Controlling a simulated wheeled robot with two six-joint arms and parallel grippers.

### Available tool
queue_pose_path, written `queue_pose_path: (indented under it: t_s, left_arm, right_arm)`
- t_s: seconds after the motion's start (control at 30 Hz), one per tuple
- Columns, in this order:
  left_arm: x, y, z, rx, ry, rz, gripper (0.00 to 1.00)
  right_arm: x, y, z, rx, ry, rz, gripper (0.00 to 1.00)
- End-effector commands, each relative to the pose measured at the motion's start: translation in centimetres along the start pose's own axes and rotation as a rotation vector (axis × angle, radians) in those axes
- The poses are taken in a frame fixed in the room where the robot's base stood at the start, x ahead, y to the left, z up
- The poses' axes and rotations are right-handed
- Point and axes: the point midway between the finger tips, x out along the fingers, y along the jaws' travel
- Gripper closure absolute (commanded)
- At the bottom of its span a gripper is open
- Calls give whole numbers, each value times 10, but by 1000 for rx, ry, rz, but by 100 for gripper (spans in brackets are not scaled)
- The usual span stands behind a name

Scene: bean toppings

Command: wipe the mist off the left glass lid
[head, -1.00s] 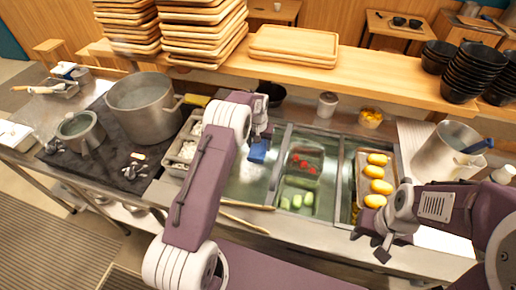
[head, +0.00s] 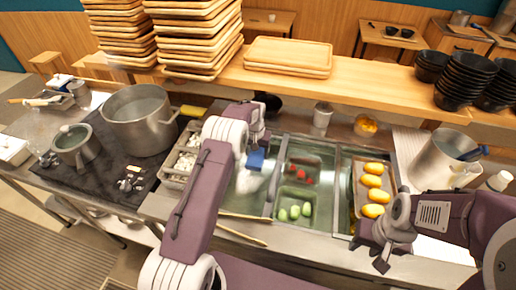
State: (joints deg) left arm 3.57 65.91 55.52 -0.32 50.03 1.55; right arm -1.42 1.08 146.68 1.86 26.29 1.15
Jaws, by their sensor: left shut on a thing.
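My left gripper (head: 258,141) is shut on a small blue block-like wiper (head: 256,159). It holds the wiper down at the left glass lid (head: 249,184), over its upper part; whether they touch is hard to tell. My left arm covers the lid's left side. The visible part of this lid looks pale and hazy. To its right, red pieces (head: 299,174) and green pieces (head: 295,211) show through clearer glass. My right gripper (head: 374,255) hangs at the counter's front right, apart from the lids, with its fingers spread and nothing between them.
A metal pot (head: 437,162) stands at the right and a large pot (head: 138,119) at the left. Wooden utensils (head: 245,234) lie along the front edge. Stacked trays (head: 196,40) and black bowls (head: 466,76) fill the shelf behind.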

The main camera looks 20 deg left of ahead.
Motion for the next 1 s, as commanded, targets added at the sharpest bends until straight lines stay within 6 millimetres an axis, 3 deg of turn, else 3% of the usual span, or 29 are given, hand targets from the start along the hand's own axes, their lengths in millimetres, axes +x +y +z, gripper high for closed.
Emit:
queue_pose_path:
  t_s: [0.1, 0.37, 0.67, 1.0]
  left_arm:
    - [-3, 0, 11, 0, -3, 0, 69]
    - [-3, 0, 16, 0, 0, 0, 69]
    - [-5, -2, 47, 0, -4, 0, 69]
    - [-7, -2, 60, 0, -6, 0, 69]
  right_arm:
    - [-4, 0, 0, 0, 0, 0, 60]
    - [-5, 0, 0, 0, 0, 0, 60]
    - [-11, 0, -1, 0, 0, 0, 60]
    - [-14, 0, -1, 0, 0, 0, 60]
